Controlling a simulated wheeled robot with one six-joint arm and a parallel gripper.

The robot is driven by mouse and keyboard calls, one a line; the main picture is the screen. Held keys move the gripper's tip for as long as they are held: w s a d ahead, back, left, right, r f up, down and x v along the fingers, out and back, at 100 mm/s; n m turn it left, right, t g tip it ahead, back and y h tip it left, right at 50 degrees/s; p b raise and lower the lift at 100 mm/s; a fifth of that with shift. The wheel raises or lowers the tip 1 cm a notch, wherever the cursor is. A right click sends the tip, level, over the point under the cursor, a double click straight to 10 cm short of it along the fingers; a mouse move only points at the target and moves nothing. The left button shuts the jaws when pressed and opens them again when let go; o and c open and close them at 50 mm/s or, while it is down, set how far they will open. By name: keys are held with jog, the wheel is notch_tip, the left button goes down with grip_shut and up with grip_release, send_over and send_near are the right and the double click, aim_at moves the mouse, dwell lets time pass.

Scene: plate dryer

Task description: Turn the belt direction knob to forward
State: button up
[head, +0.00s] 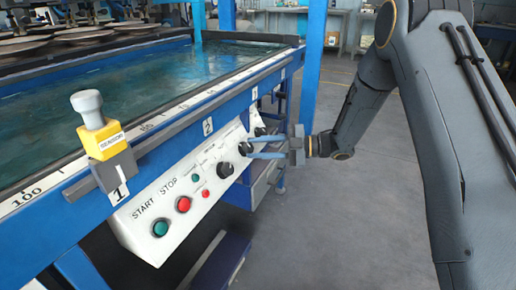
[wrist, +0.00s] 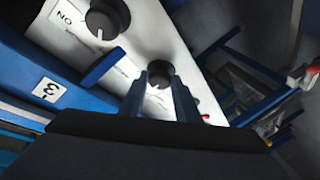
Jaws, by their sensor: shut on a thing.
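A sloped white control panel (head: 172,208) is fixed to the side of the blue machine. My gripper (head: 252,147) reaches the panel's far end from the right. In the wrist view my gripper (wrist: 160,92) has one finger on each side of a small black knob (wrist: 159,72) and is shut on it. The knob's white mark points roughly down toward my gripper. Its label is too small or hidden to read, so I cannot tell its setting from the words.
A larger black knob (wrist: 106,18) sits beside the held one. Nearer on the panel are a green START button (head: 160,228), a red STOP button (head: 183,204) and another black knob (head: 226,170). A yellow block (head: 104,141) stands on the rail.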

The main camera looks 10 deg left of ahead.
jog(key=shift+n+g+h, duration=0.3)
jog(key=shift+n+g, duration=0.3)
jog(key=shift+n, duration=0.5)
jog(key=o, duration=1)
jog(key=shift+r, duration=0.1)
jog(key=shift+o, duration=0.2)
jog(key=shift+w, duration=0.1)
jog(key=d+r+p, duration=0.1)
jog(key=d, duration=0.6)
jog(key=shift+w+d+r+p, duration=0.15)
jog(key=shift+w+d+p, duration=0.15)
jog(key=shift+p, duration=0.1)
